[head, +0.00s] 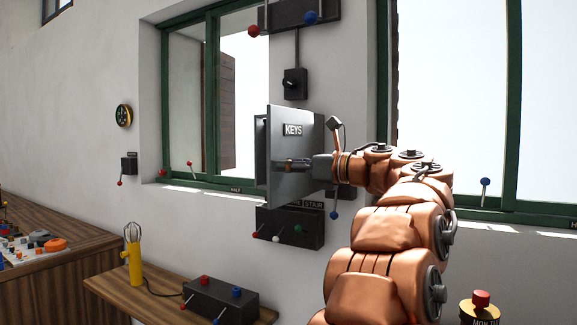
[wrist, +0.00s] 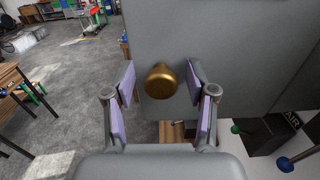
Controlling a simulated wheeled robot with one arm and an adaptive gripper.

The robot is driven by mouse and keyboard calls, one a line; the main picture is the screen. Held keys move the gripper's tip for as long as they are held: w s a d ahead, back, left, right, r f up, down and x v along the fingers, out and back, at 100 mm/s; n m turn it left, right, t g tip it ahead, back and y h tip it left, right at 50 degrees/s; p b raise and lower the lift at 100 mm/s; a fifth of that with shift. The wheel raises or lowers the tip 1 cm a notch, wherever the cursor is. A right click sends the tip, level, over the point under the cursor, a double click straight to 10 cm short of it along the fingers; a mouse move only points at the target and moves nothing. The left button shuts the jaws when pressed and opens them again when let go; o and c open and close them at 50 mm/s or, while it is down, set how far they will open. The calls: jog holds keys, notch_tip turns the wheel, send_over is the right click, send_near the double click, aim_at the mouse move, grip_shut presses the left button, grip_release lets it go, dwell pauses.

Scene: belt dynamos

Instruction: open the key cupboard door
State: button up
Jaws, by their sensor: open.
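The key cupboard door (head: 300,155) is a grey panel with a KEYS label, on the wall in the middle of the head view. It stands out at an angle from the wall, its left edge nearer me, so it looks partly open. A dark part of the cupboard (head: 261,150) shows behind its left edge. In the wrist view, the door (wrist: 225,45) fills the upper middle and carries a round brass knob (wrist: 160,81). My gripper (wrist: 160,83) is open, with a finger on each side of the knob and gaps visible.
A black switch panel (head: 290,229) with coloured levers is on the wall below the cupboard. A black switch (head: 294,84) is above it. A green-framed window (head: 212,95) is to the left. A wooden bench (head: 130,285) stands below. Open floor (wrist: 70,95) shows in the wrist view.

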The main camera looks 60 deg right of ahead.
jog(key=shift+s, duration=0.1)
jog(key=s, duration=1.1)
jog(key=shift+s+d, duration=0.35)
